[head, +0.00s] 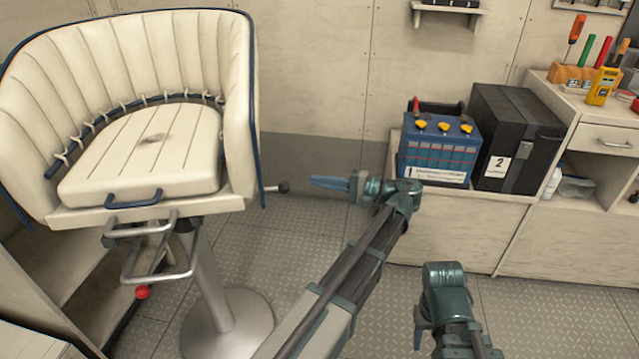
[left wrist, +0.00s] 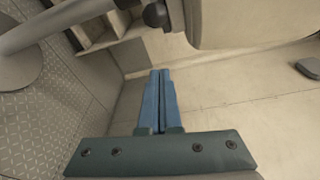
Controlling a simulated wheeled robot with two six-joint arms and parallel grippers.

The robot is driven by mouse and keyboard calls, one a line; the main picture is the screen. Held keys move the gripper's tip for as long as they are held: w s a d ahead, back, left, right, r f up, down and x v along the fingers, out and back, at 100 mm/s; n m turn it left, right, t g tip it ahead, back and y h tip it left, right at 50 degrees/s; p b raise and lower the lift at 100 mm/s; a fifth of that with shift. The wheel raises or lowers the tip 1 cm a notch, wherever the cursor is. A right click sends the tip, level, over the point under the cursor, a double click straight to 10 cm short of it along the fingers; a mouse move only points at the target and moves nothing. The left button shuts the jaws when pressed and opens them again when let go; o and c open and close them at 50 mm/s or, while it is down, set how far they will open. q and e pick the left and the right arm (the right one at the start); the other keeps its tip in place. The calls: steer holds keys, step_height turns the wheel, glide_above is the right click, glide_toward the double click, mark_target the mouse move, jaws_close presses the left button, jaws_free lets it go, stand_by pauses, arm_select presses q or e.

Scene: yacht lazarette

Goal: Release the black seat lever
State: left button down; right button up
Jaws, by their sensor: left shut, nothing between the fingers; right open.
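The black seat lever (head: 283,187) is a short rod with a round black knob, sticking out to the right from under the cream helm seat (head: 150,150). Its knob also shows at the top of the left wrist view (left wrist: 155,15), near the seat's underside. My left gripper (head: 316,182) is shut and empty, its blue fingers pointing left towards the knob in the head view. A small gap shows between fingertips and knob there. My right gripper (head: 418,328) is open and empty, low at the bottom right, pointing down and away from the seat.
The seat stands on a metal pedestal (head: 215,290) with a footrest (head: 160,255). A blue battery (head: 438,150) and a black case (head: 512,140) sit on a low locker at the right. A tool workbench (head: 600,115) stands further right. Bare plated floor lies between pedestal and locker.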

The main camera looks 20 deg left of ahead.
arm_select(q)
steer(key=s+a, duration=0.4)
steer(key=a, duration=0.1)
steer(key=shift+a+r, duration=0.15)
steer(key=shift+a, duration=0.2)
arm_select(e)
steer(key=shift+r, duration=0.2)
